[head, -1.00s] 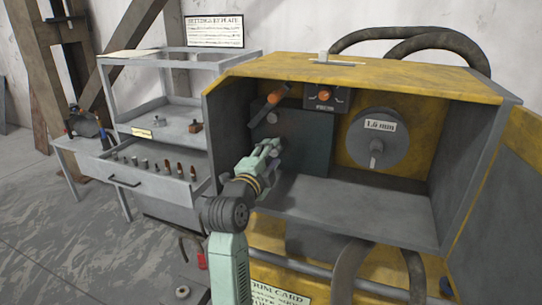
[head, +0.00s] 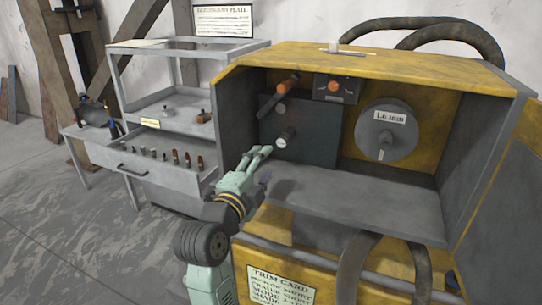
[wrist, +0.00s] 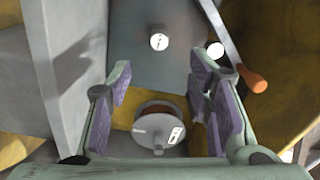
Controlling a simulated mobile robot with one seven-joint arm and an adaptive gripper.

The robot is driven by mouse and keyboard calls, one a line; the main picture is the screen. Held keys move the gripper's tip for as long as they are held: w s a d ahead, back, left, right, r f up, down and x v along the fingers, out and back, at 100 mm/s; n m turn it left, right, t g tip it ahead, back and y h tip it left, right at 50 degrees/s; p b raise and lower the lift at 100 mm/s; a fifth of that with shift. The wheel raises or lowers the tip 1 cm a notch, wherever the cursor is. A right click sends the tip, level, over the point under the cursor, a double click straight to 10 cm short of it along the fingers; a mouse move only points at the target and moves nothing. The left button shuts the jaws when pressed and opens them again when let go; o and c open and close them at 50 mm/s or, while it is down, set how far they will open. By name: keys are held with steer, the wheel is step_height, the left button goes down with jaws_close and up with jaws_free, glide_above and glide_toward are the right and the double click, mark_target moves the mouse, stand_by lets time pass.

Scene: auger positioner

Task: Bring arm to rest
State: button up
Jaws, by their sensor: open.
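My gripper (head: 262,160) is at the left part of the open front of the yellow cabinet (head: 410,62), in the head view. In the wrist view my gripper (wrist: 165,95) has its two purple-padded fingers spread wide with nothing between them. A dark panel (head: 313,135) with a round dial (head: 285,138) is on the cabinet's back wall, beyond the fingertips and apart from them. The dial also shows in the wrist view (wrist: 159,41).
An orange-handled lever (head: 287,86), a control box with an orange knob (head: 334,88) and a grey spool (head: 385,130) are inside the cabinet. A grey shelf cart (head: 150,103) with an open drawer of small parts stands left. Hoses (head: 355,270) hang in front. Floor at left is clear.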

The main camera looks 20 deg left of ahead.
steer(key=shift+s, duration=0.85)
